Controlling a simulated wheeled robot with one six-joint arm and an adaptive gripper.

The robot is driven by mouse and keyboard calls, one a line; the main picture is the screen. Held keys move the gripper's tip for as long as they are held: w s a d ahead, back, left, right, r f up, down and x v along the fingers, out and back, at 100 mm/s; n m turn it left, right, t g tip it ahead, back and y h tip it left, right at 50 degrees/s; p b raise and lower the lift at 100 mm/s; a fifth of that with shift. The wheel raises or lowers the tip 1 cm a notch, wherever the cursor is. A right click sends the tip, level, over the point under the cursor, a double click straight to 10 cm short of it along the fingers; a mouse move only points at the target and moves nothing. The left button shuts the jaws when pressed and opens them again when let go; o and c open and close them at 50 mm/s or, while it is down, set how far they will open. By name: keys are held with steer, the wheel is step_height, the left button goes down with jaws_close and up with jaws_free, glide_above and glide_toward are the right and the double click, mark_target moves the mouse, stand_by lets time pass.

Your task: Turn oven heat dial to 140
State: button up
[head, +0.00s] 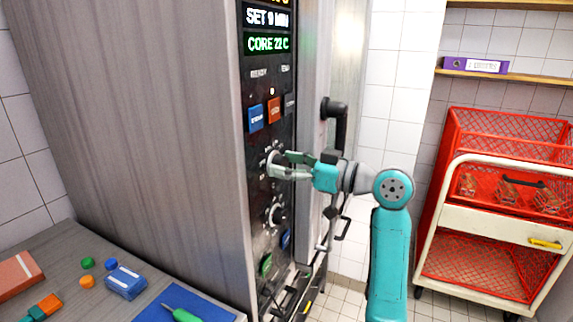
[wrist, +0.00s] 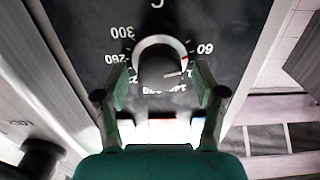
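The oven heat dial (head: 272,166) is the upper of two round knobs on the oven's dark control panel. In the wrist view the dial (wrist: 158,70) is a dark knob with a pale ring and printed numbers, including 60, 260 and 300. A thin pale mark on the knob points right and slightly down, below the 60; the number beside it is partly hidden by a finger. My gripper (head: 283,165) is at the dial. In the wrist view my gripper (wrist: 160,88) has its fingers apart, one on each side of the knob, with small gaps seeming to show.
A lower knob (head: 274,215) sits below on the panel, with blue (head: 256,117) and orange (head: 274,110) buttons above. A black oven handle (head: 336,115) stands close behind my gripper. A red mesh cart (head: 480,215) is at right; a counter (head: 60,245) with small items is at left.

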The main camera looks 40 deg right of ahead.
steer(key=c, duration=0.9)
steer(key=shift+c, duration=0.2)
steer(key=shift+m, duration=0.3)
steer(key=m, duration=0.3)
steer(key=shift+d+m, duration=0.1)
steer(key=shift+m, duration=0.2)
steer(key=m, duration=0.3)
steer(key=shift+m, duration=0.3)
steer(key=m, duration=0.3)
steer(key=shift+d+f+m, duration=0.1)
steer(key=shift+m, duration=0.2)
steer(key=shift+w+f+m, duration=0.1)
steer(key=shift+m, duration=1.8)
